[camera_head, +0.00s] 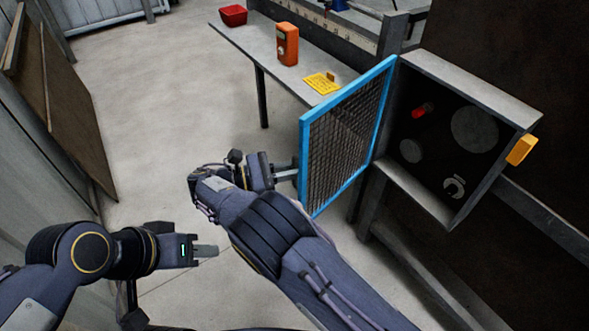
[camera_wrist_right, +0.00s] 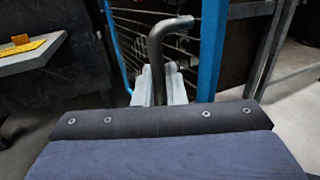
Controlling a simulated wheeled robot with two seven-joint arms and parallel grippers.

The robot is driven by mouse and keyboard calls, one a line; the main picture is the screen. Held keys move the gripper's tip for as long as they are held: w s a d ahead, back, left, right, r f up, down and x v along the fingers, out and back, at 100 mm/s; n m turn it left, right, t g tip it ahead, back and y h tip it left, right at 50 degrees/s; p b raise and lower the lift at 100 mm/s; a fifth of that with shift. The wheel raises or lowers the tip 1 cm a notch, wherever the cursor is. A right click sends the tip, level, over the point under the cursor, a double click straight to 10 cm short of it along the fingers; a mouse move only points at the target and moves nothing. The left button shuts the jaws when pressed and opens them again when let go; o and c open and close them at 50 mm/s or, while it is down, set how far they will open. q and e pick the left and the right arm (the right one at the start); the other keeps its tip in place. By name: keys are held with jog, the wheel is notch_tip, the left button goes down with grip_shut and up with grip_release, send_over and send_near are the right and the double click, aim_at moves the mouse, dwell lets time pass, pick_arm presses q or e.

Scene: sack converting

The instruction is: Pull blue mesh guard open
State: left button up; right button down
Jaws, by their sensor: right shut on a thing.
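The blue mesh guard (camera_head: 302,160) stands swung out from the left edge of an open grey box (camera_head: 468,82), so the box interior shows. My right gripper (camera_head: 287,172) is at the guard's outer side, near its left edge. In the right wrist view its fingers (camera_wrist_right: 160,88) are shut on the guard's bent grey handle (camera_wrist_right: 156,45), with the blue frame (camera_wrist_right: 212,45) just behind. My left gripper (camera_head: 206,251) is low at the left, apart from the guard. Its fingers overlap from this side, so their opening is not clear.
A grey table (camera_head: 258,62) behind the guard holds a red bin (camera_head: 233,15), an orange device (camera_head: 287,44) and a yellow tag (camera_head: 321,83). A yellow block (camera_head: 521,149) sits on the box's right side. The floor left of the guard is clear. Brown panels (camera_head: 72,110) lean at left.

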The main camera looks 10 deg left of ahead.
jog(key=c, duration=1.6)
grip_release()
jog(key=shift+w+d, duration=0.1)
